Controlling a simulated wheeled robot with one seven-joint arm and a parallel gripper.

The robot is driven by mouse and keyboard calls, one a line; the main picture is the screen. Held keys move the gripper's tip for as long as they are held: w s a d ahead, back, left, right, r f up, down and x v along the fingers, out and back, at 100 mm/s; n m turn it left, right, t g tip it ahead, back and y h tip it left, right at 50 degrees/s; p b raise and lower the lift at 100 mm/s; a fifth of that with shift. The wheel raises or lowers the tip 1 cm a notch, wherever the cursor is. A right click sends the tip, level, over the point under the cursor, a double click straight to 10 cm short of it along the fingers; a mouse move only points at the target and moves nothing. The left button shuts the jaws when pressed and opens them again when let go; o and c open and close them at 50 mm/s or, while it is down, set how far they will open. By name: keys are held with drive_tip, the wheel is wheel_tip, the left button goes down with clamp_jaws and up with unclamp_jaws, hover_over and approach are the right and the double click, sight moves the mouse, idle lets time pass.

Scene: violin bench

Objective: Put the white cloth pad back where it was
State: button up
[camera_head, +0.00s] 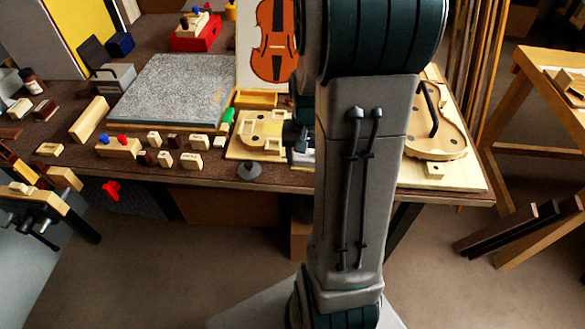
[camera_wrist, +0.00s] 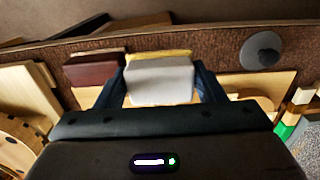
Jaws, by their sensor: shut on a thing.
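The white cloth pad (camera_wrist: 160,80) is a pale, soft-edged block in the wrist view. It sits between the two dark fingers of my gripper (camera_wrist: 161,88), which is shut on it. A yellow edge shows just beyond the pad, close to the bench's edge; I cannot tell whether the pad touches what lies below. In the head view my gripper (camera_head: 299,140) is low over the front of the bench, mostly hidden behind my arm, and the pad cannot be made out clearly.
A dark red block (camera_wrist: 95,68) lies close beside one finger. A grey round-based piece (camera_head: 248,171) stands at the bench's front edge; it also shows in the wrist view (camera_wrist: 262,50). A wooden violin form (camera_head: 262,130) and a grey stone slab (camera_head: 175,90) lie farther left.

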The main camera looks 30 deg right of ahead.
sight(292, 176)
drive_tip(key=w+a+f, duration=0.2)
drive_tip(key=shift+w+a, duration=0.1)
drive_tip(key=shift+w, duration=0.3)
drive_tip(key=shift+f, duration=2.05)
drive_tip(key=shift+f, duration=0.1)
drive_tip(key=shift+f+b, duration=0.15)
drive_tip(key=shift+b, duration=0.25)
drive_tip(key=o, duration=1.1)
